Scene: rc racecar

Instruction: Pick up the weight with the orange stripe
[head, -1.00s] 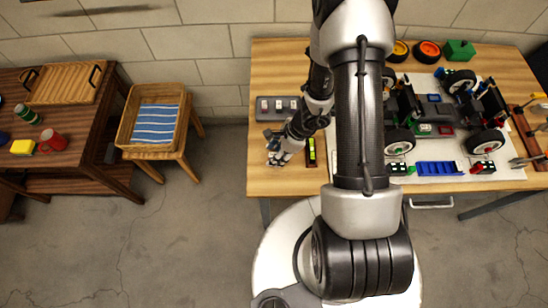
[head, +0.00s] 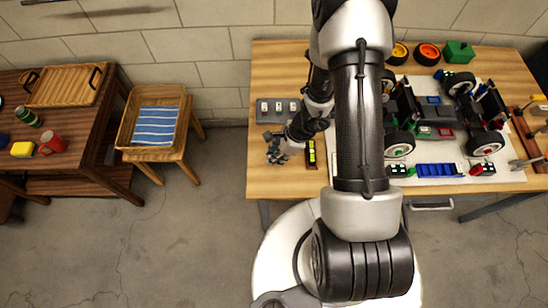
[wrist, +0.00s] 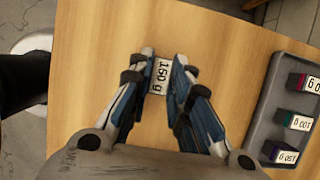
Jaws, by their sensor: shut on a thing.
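In the wrist view my gripper (wrist: 165,60) is shut on a small weight (wrist: 160,78), with one blue-grey finger on each side of it. The weight's white face has a label that seems to read 150 g. Its stripe is hidden between the fingers, so I cannot tell its colour. In the head view my gripper (head: 276,152) is low over the left part of the wooden table (head: 300,186), in front of the grey tray. The weight cannot be made out there. I cannot tell whether it touches the table.
The grey tray (wrist: 258,132) holds weights with red (wrist: 297,81), green (wrist: 290,119) and purple (wrist: 272,150) ends. A level (head: 311,154) lies right of my gripper. The racecar (head: 436,125) stands on a white mat farther right. The table's front left is clear.

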